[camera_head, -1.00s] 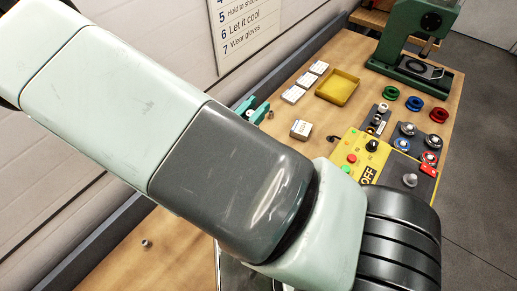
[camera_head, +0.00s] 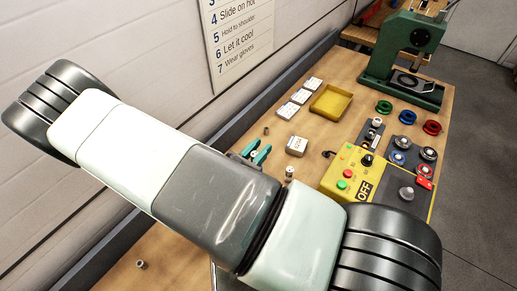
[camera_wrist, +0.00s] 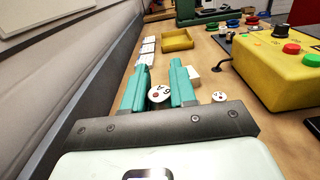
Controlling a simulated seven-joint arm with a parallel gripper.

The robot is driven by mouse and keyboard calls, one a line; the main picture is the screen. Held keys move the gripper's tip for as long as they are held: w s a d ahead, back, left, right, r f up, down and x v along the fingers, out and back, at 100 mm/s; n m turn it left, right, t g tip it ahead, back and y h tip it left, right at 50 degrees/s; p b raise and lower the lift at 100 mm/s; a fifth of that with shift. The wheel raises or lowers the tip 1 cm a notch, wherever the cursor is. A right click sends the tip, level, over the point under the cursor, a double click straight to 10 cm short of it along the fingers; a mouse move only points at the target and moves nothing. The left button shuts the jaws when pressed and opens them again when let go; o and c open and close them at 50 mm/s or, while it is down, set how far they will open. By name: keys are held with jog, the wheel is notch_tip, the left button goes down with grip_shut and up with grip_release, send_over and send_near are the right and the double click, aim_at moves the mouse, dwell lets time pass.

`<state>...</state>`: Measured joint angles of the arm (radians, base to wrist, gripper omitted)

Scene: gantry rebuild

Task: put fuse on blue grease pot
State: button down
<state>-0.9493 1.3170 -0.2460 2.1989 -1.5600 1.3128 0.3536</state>
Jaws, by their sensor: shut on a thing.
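My gripper (camera_wrist: 158,92) has its two teal fingers shut on a small round-ended piece (camera_wrist: 159,94), pale with dark marks, which looks like the fuse. In the head view my gripper (camera_head: 256,153) is over the left part of the bench, and the held piece is mostly hidden there. A blue round pot (camera_head: 407,116) stands between a green one and a red one at the right, well away from my gripper. A second blue-rimmed round item (camera_head: 398,157) sits on a dark plate nearer me, so which is the grease pot is not certain.
A yellow control box (camera_head: 345,176) and a white box (camera_head: 297,146) stand between my gripper and the pots. A small cylinder (camera_head: 289,172) stands beside my gripper, another (camera_head: 266,130) beyond it. A yellow tray (camera_head: 331,101) and green press (camera_head: 405,60) are farther back.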

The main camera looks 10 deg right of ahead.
jog(key=shift+f, duration=0.15)
jog(key=c, duration=0.9)
grip_release()
